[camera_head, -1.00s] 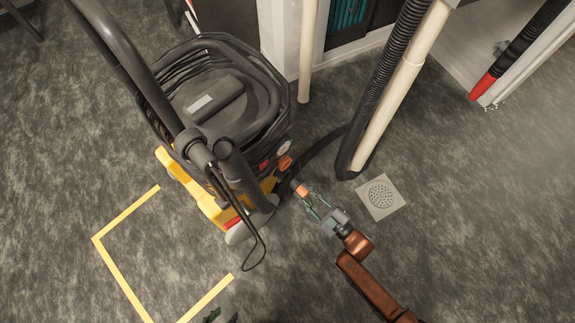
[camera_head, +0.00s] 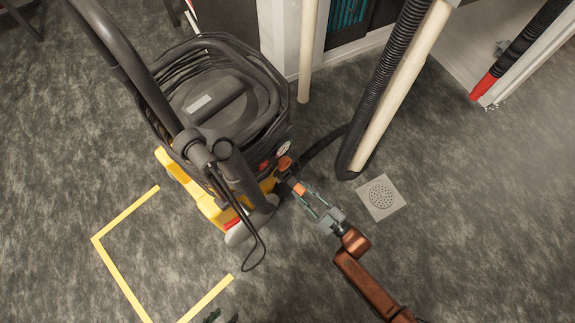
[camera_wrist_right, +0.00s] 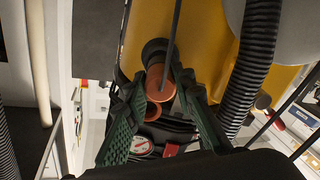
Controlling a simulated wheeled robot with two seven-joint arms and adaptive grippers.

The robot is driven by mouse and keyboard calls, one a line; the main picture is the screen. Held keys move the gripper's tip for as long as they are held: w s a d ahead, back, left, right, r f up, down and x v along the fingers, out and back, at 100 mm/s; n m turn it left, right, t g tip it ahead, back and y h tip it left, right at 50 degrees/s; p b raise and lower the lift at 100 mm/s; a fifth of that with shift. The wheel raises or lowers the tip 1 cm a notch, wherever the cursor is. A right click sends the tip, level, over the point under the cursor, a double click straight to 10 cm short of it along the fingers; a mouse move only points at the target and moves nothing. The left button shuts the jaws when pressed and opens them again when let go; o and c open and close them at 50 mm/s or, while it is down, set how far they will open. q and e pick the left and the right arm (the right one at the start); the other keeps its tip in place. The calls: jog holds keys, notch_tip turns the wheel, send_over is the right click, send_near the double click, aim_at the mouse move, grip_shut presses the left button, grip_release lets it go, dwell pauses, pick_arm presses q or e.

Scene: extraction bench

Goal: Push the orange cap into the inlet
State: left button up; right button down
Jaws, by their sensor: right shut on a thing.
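The orange cap (camera_head: 299,189) is between the fingertips of my right gripper (camera_head: 301,192), which is shut on it. The cap also shows in the right wrist view (camera_wrist_right: 160,82). It sits right in front of a dark round inlet (camera_wrist_right: 153,48) on the yellow part of the machine. In the head view the inlet (camera_head: 284,184) is at the machine's lower right side. The cap looks in line with the inlet and very close or touching; how deep it sits, I cannot tell. My left gripper (camera_head: 213,316) shows only as a small dark tip at the bottom edge.
The black and yellow machine (camera_head: 210,100) carries coiled hoses. A second orange part (camera_head: 284,163) is just above the inlet. A ribbed black hose (camera_head: 383,85) and a pale pipe (camera_head: 400,85) stand to the right. A floor drain (camera_head: 381,196) lies right of my gripper.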

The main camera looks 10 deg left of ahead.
aim_at(293, 183)
jog(key=shift+b+x, duration=0.35)
jog(key=shift+x, duration=1.05)
jog(key=shift+x, duration=0.9)
jog(key=c, duration=1.5)
grip_release()
jog(key=shift+c, duration=0.2)
jog(key=v, duration=1.2)
